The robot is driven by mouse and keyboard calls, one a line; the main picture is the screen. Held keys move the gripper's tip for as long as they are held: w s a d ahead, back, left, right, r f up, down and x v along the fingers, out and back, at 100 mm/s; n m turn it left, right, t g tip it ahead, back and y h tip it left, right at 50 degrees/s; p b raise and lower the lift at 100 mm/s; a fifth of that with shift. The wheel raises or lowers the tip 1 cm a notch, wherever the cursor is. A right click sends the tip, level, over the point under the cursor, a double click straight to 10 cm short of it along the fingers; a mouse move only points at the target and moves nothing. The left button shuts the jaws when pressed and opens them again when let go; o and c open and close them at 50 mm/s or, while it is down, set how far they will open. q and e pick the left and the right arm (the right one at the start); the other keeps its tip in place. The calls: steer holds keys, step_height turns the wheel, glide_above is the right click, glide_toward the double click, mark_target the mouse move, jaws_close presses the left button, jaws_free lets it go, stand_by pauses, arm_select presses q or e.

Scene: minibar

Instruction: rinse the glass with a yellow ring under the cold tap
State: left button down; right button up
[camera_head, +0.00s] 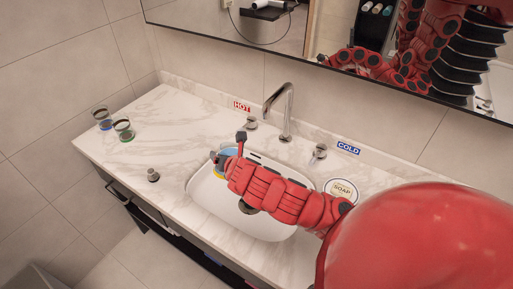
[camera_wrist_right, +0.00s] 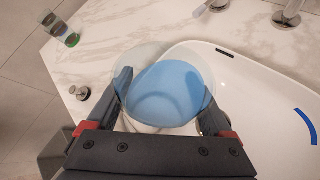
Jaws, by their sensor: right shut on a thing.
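My right gripper (camera_wrist_right: 165,95) is shut on a clear glass (camera_wrist_right: 140,62) with blue showing inside it. In the head view a yellow band (camera_head: 219,173) shows low on the held glass, and the arm hides part of it. The glass is over the left part of the white sink (camera_head: 203,197). The cold tap's handle (camera_head: 319,152) stands behind the sink on the right, near the blue COLD label (camera_head: 348,147). The curved spout (camera_head: 286,110) rises behind the sink, apart from the glass; no water stream shows. My left gripper is not in view.
The hot handle (camera_head: 251,123) stands left of the spout by the red HOT label (camera_head: 242,106). Two glasses, one blue-ringed (camera_head: 102,118) and one green-ringed (camera_head: 123,130), stand on the left counter. A small metal knob (camera_head: 153,175) and round soap label (camera_head: 342,189) flank the sink.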

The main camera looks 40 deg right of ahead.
mark_target(228, 144)
steer(key=shift+d+r, duration=0.15)
steer(key=shift+s+d+r+m+y+p, duration=0.1)
steer(key=shift+d+r+m+y+p, duration=0.25)
steer(key=shift+p, duration=0.4)
steer(key=shift+d+r+m+y+p, duration=0.1)
steer(key=shift+d+m+y+p, duration=0.25)
steer(key=shift+y+p, duration=0.3)
steer(key=shift+d+r+m+y+p, duration=0.1)
steer(key=shift+r+m+y+p, duration=0.35)
steer(key=shift+p, duration=0.65)
stand_by(0.4)
steer(key=shift+r+m+y+p, duration=0.65)
steer(key=shift+m+y+p, duration=0.25)
steer(key=shift+p, duration=1.35)
stand_by(0.5)
steer(key=shift+r+m+t+y+p, duration=0.3)
steer(key=shift+r+m+y+p, duration=0.4)
steer(key=shift+p, duration=1.4)
